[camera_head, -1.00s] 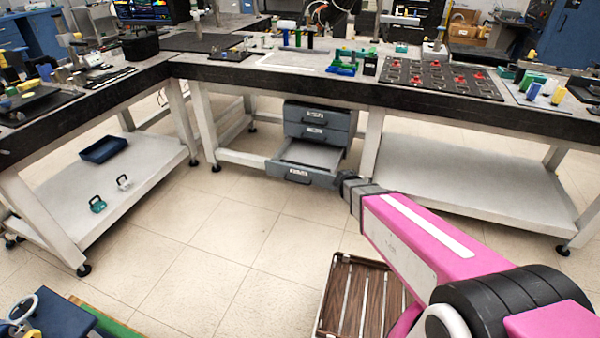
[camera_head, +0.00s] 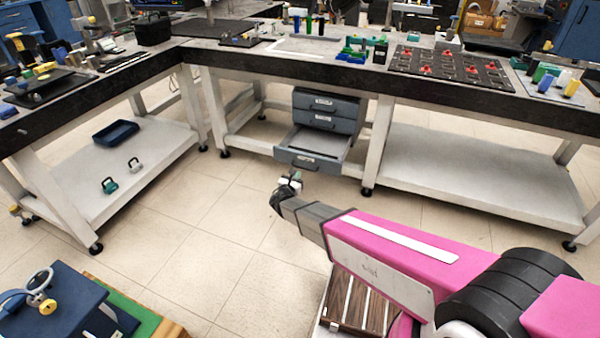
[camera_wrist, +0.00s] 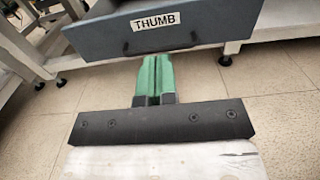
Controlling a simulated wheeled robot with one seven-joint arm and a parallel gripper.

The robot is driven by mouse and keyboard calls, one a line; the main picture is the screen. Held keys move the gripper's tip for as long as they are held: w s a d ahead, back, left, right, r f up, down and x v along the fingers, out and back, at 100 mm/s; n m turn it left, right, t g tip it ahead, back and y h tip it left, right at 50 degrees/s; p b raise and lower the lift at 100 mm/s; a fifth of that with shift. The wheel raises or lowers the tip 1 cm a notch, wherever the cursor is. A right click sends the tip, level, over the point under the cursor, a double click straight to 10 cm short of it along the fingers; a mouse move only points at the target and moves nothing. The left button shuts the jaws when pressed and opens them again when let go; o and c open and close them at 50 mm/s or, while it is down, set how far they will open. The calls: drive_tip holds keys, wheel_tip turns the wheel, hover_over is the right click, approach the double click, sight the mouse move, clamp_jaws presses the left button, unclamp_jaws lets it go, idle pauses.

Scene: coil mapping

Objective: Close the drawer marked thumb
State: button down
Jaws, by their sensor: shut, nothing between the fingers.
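The drawer marked THUMB (camera_wrist: 205,24) is the lowest of a grey drawer unit (camera_head: 326,104) under the table. It stands pulled out, with its front (camera_head: 308,161) towards me. In the wrist view its label (camera_wrist: 155,21) reads THUMB, with a dark handle below it. My gripper (camera_wrist: 153,62) has green fingers, pressed together and empty. The fingertips appear just below the handle in the wrist view; I cannot tell if they touch it. In the head view my gripper (camera_head: 288,182) is in front of and slightly below the drawer front.
The two upper drawers are shut. Table legs (camera_head: 377,140) stand close to the right of the unit. A low shelf (camera_head: 470,178) lies further right. The floor (camera_head: 225,220) before the drawer is clear.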

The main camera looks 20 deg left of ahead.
sight(309, 156)
drive_tip(key=w, duration=0.8)
drive_tip(key=w+d, duration=0.1)
drive_tip(key=w, duration=0.3)
drive_tip(key=shift+w, duration=0.2)
drive_tip(key=w, duration=0.7)
drive_tip(key=w+d, duration=0.1)
drive_tip(key=w, duration=1.3)
drive_tip(key=shift+w+d, duration=0.15)
drive_tip(key=shift+d, duration=0.2)
